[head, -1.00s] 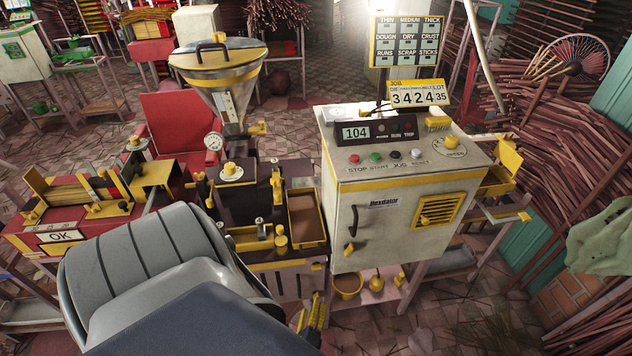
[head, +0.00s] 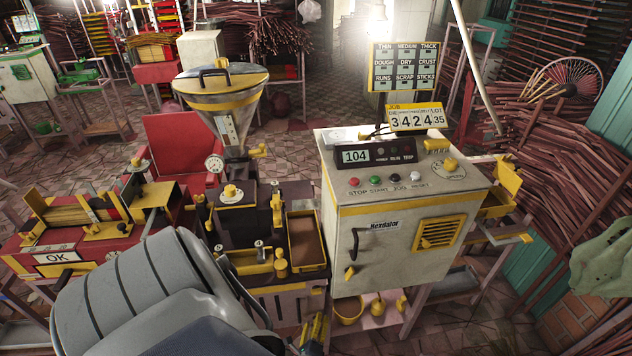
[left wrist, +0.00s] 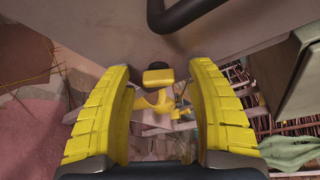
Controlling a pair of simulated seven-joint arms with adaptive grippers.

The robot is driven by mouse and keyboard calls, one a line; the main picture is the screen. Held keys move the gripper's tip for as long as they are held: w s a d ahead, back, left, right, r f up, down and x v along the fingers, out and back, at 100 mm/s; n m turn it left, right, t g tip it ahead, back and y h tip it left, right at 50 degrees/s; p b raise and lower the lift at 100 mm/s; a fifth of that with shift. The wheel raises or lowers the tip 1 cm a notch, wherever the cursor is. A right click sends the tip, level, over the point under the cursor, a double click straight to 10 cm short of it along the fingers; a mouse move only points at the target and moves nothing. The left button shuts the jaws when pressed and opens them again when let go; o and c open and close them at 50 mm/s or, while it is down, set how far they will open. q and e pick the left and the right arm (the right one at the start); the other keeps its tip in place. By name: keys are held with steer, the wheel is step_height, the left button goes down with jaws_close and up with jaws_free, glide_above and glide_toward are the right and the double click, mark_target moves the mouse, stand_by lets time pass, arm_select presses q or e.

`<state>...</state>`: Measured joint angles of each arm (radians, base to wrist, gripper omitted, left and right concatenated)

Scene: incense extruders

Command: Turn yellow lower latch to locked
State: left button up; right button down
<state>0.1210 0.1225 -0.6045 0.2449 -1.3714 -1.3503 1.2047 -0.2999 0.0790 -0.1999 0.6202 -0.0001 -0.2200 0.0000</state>
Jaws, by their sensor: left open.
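The yellow lower latch (head: 350,272) is small and sits low on the left side of the pale cabinet's door, below the black door handle (head: 354,245). In the left wrist view the latch (left wrist: 158,77) lies roughly crosswise on a dark round mount, ahead between the fingers. My left gripper (head: 316,328) is near the bottom of the head view, below and left of the latch. In the left wrist view its yellow ribbed fingers (left wrist: 161,68) are spread wide with nothing held; contact with the latch does not show. My right gripper is not in view.
The cabinet (head: 390,250) has buttons on top and a yellow vent (head: 440,233). A yellow bucket (head: 348,312) stands on a shelf below. The extruder with its hopper (head: 222,90) is left of the cabinet. My grey arm covers the lower left.

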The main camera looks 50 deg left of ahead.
arm_select(q)
steer(key=shift+c, duration=0.3)
jaws_close()
steer(key=shift+a, duration=0.1)
